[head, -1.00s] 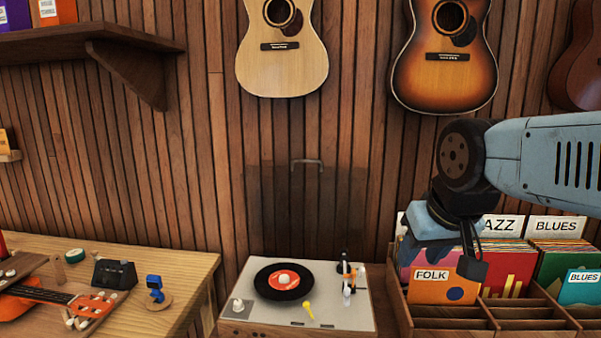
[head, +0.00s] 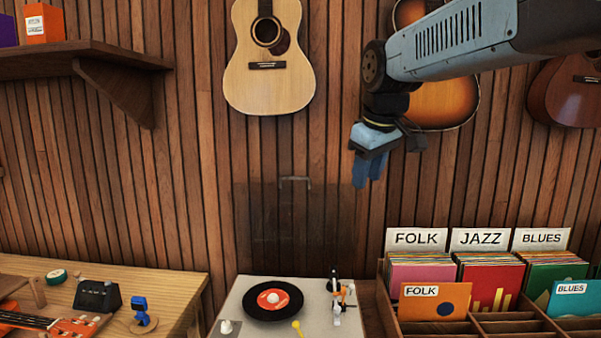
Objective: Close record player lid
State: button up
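The record player (head: 249,307) stands at the lower middle of the head view, with a black record with a red label (head: 272,300) on its platter. Its transparent, dark-tinted lid (head: 300,225) stands upright behind it, open. A small metal handle (head: 295,181) sits at the lid's top edge. My gripper (head: 368,172) is in the air to the right of the handle and slightly higher in the picture, apart from the lid. Its fingers point down; they overlap in this view, so their gap is not clear. Nothing shows held in it.
A crate (head: 440,327) of record sleeves stands right of the player. A wooden table (head: 180,290) with a ukulele, a tuner and small items is at left. Guitars (head: 268,85) hang on the slatted wall. A shelf (head: 90,52) juts out at upper left.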

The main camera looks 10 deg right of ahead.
jog(key=w+a+r+n, duration=0.2)
jog(key=w+r+n, duration=0.1)
jog(key=w, duration=0.4)
jog(key=w+a+r+n, duration=0.2)
jog(key=w+a+r, duration=0.1)
jog(key=w, duration=0.4)
jog(key=n+g, duration=0.1)
jog(key=n, duration=0.4)
send_over(301, 190)
jog(key=shift+h, duration=0.3)
notch_tip(301, 190, down, 12)
jog(key=shift+f, duration=0.1)
grip_shut()
jog(key=shift+m, duration=0.3)
